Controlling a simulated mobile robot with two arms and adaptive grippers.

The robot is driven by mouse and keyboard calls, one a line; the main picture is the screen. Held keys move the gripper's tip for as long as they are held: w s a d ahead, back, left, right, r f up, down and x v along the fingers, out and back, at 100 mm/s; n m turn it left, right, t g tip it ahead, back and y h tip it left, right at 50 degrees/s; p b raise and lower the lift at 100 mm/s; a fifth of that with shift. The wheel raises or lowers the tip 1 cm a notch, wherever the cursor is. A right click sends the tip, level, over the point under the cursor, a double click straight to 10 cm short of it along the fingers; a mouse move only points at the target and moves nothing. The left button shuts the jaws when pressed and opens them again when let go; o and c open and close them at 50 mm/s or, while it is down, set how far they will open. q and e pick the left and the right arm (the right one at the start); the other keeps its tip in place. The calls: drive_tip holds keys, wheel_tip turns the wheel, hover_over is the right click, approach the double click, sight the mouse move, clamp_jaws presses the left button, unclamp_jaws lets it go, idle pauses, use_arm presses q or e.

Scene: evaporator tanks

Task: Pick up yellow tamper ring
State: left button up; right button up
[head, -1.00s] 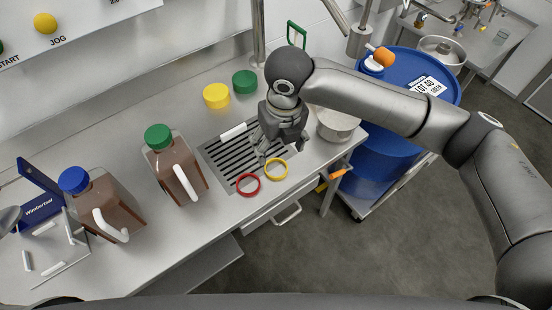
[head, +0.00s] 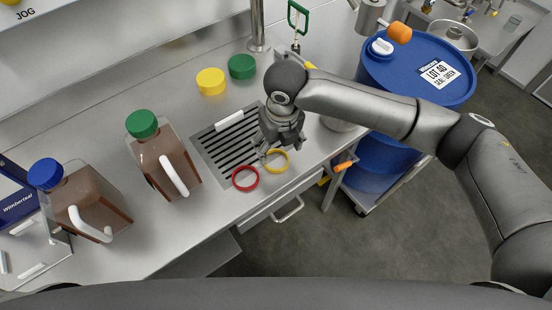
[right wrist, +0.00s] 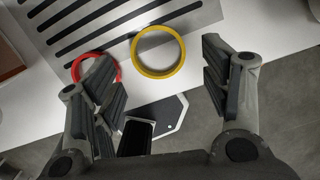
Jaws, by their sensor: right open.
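The yellow tamper ring (head: 277,170) lies flat at the front edge of the counter, beside the slotted drain plate. In the right wrist view the yellow ring (right wrist: 158,53) shows between and beyond my open fingers. The red ring (head: 245,178) lies just left of it; in the right wrist view the red ring (right wrist: 97,68) is partly behind my left-hand finger. My right gripper (head: 268,152) is open and empty, above and just behind the yellow ring. It also shows in the right wrist view (right wrist: 160,95). My left gripper is not in view.
Brown jugs with a green cap (head: 142,124) and a blue cap (head: 46,174) stand at left. Yellow (head: 211,81) and green (head: 242,66) lids sit behind the drain plate (head: 208,145). A blue drum (head: 390,150) stands right of the counter. The floor in front is clear.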

sight(276, 162)
wheel_tip(276, 162, down, 4)
drive_tip(key=shift+s+a+f, duration=0.15)
drive_tip(key=shift+f, duration=0.4)
drive_tip(key=c, duration=0.4)
drive_tip(key=shift+r, duration=0.15)
